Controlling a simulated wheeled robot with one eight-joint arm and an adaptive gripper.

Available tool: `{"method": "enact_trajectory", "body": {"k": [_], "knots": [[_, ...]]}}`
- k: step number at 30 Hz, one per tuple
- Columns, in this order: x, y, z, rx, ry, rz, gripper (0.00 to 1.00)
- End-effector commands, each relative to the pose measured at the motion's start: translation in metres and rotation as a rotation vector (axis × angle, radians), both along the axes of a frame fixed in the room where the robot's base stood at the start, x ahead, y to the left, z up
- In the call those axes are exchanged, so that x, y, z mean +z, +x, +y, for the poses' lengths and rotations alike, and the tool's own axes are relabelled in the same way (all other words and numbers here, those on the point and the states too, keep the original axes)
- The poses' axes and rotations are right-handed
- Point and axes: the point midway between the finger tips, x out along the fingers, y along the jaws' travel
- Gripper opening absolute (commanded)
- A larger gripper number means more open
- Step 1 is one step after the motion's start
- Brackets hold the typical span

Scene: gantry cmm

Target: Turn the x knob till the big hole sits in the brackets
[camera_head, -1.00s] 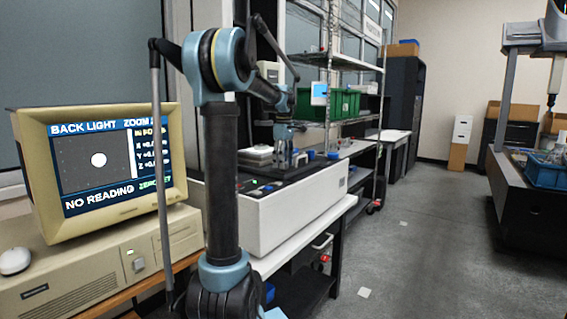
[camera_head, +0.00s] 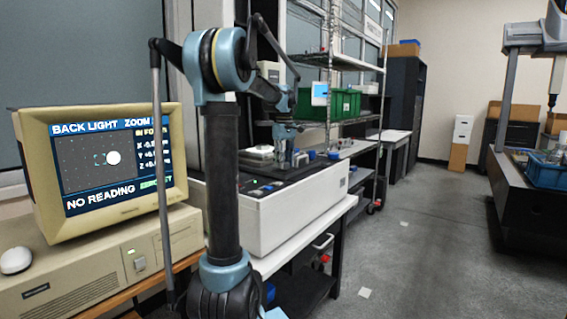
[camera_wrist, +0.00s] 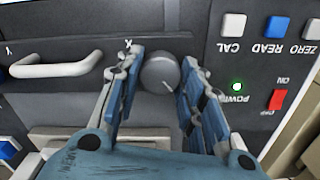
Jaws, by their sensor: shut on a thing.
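In the wrist view the round grey x knob (camera_wrist: 160,74) has a white pointer line and sits beside the X label (camera_wrist: 128,44). My gripper (camera_wrist: 162,80) has its blue fingers on both sides of the knob and is shut on it. In the head view my gripper (camera_head: 289,158) reaches down to the machine's panel, and the knob is hidden there. On the monitor (camera_head: 105,160) the big hole is a white disc (camera_head: 113,158). The small green brackets (camera_head: 99,160) are just left of the disc, not around it. The screen reads NO READING.
The panel also has a Y label, a pale handle (camera_wrist: 58,66), CAL, READ and ZERO buttons, a lit green power lamp (camera_wrist: 237,87) and a red switch (camera_wrist: 277,100). The white machine (camera_head: 290,215) stands on a bench. The floor to its right is mostly clear.

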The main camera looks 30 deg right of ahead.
Motion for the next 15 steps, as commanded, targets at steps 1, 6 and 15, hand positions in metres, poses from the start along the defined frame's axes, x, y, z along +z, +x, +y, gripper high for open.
{"method": "enact_trajectory", "body": {"k": [1,6,15], "knots": [[0.0004,0.0005,-0.0022,-0.045,-0.005,-0.002,0.12],[0.0003,0.0005,-0.001,-0.206,-0.005,-0.002,0.12],[0.0001,0.0006,0.0011,-0.49,-0.002,-0.002,0.12]]}}
